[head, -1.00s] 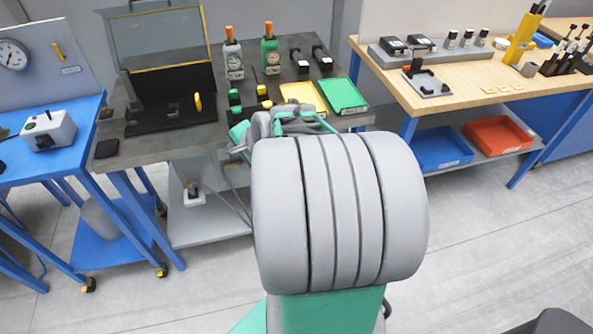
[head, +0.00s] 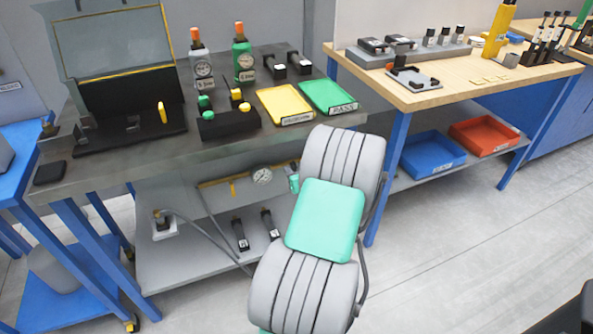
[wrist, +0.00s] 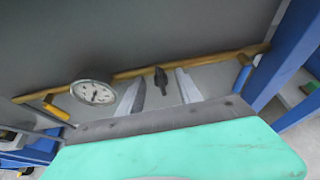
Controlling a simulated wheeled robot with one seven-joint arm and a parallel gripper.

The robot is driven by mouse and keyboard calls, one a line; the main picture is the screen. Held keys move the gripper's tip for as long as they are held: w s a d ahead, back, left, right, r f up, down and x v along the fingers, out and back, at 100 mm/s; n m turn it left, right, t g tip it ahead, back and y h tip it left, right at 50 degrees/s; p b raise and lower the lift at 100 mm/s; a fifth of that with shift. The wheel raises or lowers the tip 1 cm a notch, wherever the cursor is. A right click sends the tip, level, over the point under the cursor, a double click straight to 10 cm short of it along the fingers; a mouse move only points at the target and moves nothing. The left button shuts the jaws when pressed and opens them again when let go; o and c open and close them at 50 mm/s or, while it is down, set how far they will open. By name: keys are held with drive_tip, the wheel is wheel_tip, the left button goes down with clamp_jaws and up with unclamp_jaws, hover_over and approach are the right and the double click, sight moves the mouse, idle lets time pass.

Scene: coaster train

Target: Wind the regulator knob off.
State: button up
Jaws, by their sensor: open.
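A dark, tapered knob (wrist: 161,80), apparently the regulator knob, sits on a yellow pipe (wrist: 205,63) under the grey bench. My gripper (wrist: 159,77) is open, one pale finger on either side of the knob in the wrist view. I cannot tell how much depth lies between fingertips and knob. A round white gauge (wrist: 93,93) and a yellow lever (wrist: 57,112) are on the pipe to the left. In the head view the gauge (head: 262,176) and lever (head: 232,187) show beneath the benchtop; my arm hides the knob and fingers.
The grey benchtop (head: 200,165) overhangs the pipe. A blue leg (head: 388,185) stands to the right. The lower shelf (head: 200,262) holds a small hose fitting (head: 163,225) and two black items. A hose crosses the shelf. Open floor lies at the right.

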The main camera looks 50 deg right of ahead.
drive_tip(key=shift+c, duration=0.4)
clamp_jaws()
